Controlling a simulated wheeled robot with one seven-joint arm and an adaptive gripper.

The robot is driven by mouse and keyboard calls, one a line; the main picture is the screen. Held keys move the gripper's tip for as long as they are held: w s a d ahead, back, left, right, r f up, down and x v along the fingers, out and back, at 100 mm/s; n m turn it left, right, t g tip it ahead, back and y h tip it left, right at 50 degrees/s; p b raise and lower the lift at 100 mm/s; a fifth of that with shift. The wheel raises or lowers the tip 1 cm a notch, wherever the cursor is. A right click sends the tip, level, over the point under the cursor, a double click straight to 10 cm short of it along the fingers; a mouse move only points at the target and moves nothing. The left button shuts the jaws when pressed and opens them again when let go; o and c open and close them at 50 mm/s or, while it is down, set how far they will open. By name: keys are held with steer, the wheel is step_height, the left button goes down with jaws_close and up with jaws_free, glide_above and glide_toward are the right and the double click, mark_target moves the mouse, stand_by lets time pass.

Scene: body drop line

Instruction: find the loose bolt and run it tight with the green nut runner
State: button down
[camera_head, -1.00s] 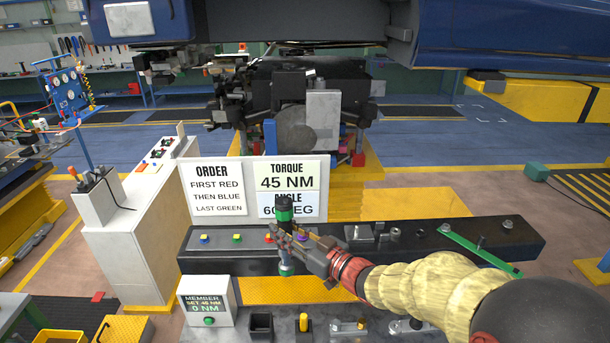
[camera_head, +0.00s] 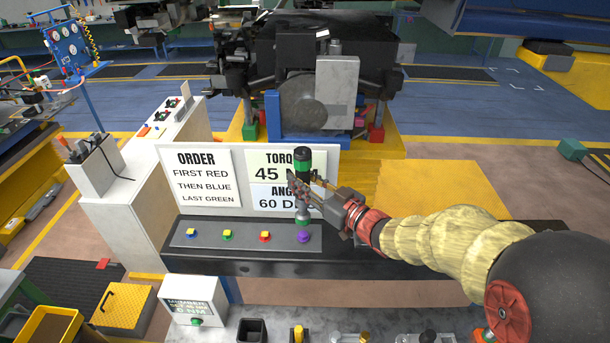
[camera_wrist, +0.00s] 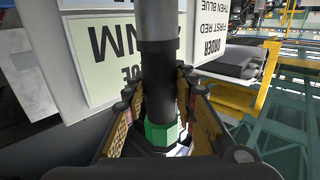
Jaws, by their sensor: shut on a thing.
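My gripper (camera_head: 301,190) is shut on the green nut runner (camera_head: 303,165), a black upright tool with green bands. In the wrist view the nut runner's dark body (camera_wrist: 160,80) stands between the fingers (camera_wrist: 160,110), with a green collar below. The tool's lower end is at the purple bolt (camera_head: 304,238) in the head view; I cannot tell whether they touch. A red bolt (camera_head: 265,236), a green bolt (camera_head: 228,235) and a blue bolt (camera_head: 191,233) stand in a row to its left on a grey plate (camera_head: 210,243). Which bolt is loose does not show.
An order sign (camera_head: 204,180) and a torque sign (camera_head: 268,170), partly hidden by the tool, stand behind the plate. A small meter box (camera_head: 195,300) is at front left. My arm covers the right part of the black bench (camera_head: 230,268). A large machine (camera_head: 330,90) is behind.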

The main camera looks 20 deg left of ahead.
steer(key=shift+s+r, duration=0.15)
steer(key=shift+r, duration=0.1)
